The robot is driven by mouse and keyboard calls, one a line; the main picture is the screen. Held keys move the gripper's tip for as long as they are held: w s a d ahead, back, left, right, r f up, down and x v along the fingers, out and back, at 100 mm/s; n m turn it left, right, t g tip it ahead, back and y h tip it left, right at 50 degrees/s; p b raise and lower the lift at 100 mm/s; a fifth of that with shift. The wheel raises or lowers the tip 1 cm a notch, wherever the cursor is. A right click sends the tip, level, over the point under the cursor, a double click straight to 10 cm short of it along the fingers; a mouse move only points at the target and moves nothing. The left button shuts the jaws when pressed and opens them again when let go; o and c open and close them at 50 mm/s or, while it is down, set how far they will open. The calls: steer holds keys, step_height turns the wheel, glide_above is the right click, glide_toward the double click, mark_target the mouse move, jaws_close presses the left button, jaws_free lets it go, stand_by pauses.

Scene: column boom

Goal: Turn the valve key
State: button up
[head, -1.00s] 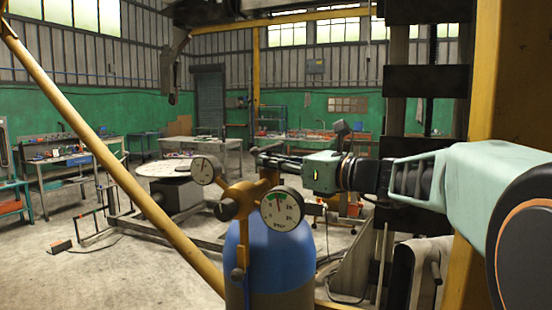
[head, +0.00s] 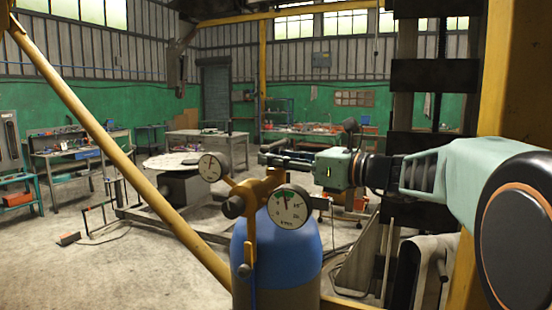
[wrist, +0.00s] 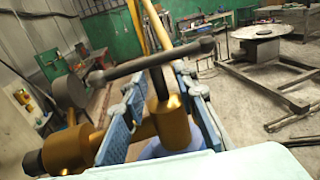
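The valve key shows in the wrist view as a dark crossbar (wrist: 150,62) on a short stem above a brass valve body (wrist: 174,128). The brass valve also shows in the head view (head: 262,190), on top of a blue gas cylinder (head: 277,250). My gripper (wrist: 160,78) has its two blue-grey fingers apart, one on each side of the key's stem, with gaps visible. The crossbar lies across the view in front of the fingers; contact cannot be told. In the head view my gripper (head: 268,154) is seen side-on at the valve top, the key hardly distinguishable.
Two dial gauges, one left (head: 212,167) and one right (head: 290,206), stick out from the valve. A yellow diagonal brace (head: 120,150) passes left of the cylinder. A round table (head: 180,163) and workbenches (head: 80,150) stand farther back. Open floor lies at left.

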steer(key=v, duration=1.2)
